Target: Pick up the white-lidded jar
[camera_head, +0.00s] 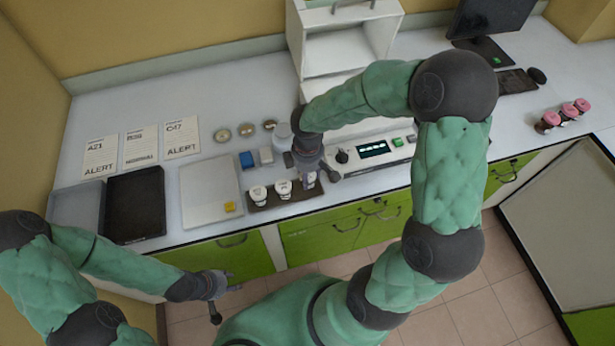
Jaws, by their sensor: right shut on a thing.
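Small white-lidded jars stand in a row on a dark brown tray (288,205) at the front of the counter: a left jar (257,192), a middle jar (283,188) and a right jar (309,179). My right gripper (313,174) reaches down from above and is shut on the right jar, partly hiding it. I cannot tell whether that jar is clear of the tray. My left gripper (227,301) is empty and open, low in front of the green cabinets, away from the jars.
A white instrument with a screen (373,149) stands right of the jars. Pink-lidded jars (568,111) stand far right.

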